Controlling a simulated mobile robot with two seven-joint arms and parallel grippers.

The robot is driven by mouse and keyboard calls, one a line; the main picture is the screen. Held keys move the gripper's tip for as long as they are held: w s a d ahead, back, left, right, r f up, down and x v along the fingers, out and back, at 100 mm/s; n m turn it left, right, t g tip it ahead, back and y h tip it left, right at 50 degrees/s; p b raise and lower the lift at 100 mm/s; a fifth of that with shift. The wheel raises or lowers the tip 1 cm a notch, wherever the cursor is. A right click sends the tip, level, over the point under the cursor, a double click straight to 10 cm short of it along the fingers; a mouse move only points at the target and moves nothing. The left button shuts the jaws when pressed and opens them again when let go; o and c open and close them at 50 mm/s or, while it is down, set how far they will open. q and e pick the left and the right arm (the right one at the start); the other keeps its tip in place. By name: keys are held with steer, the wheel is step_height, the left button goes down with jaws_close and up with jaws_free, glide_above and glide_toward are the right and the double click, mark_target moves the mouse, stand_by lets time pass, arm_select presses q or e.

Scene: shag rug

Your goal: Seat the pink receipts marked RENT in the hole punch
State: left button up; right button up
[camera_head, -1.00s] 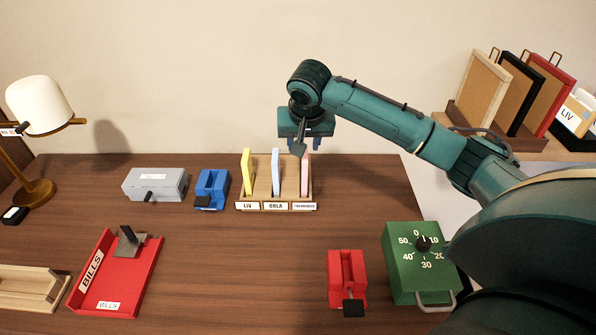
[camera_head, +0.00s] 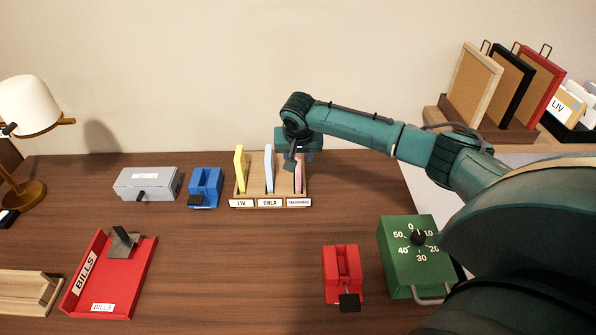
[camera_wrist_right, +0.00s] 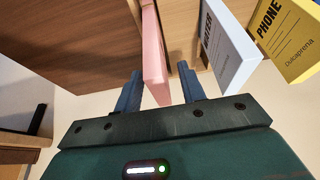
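The pink receipts (camera_head: 299,182) stand upright in the right slot of a wooden holder (camera_head: 244,194), and any RENT marking on them is not readable. My right gripper (camera_head: 301,162) is above them, pointing down. In the right wrist view the pink receipts (camera_wrist_right: 153,55) lie between its two blue fingers (camera_wrist_right: 158,75), with gaps showing, so it is open around their top edge. Two punch-like devices are on the desk: a red one (camera_head: 342,268) at front centre and a blue one (camera_head: 206,182) left of the holder. My left gripper is out of view.
Blue-white (camera_head: 269,170) and yellow (camera_head: 239,168) pads stand in the same holder. A grey box (camera_head: 147,183), a red BILLS tray (camera_head: 132,275), a lamp (camera_head: 30,105) and a green dial box (camera_head: 405,260) are around. The desk's middle is clear.

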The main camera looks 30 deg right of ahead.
steer(key=shift+w+d+f, duration=0.15)
steer(key=shift+f, duration=0.35)
jaws_close()
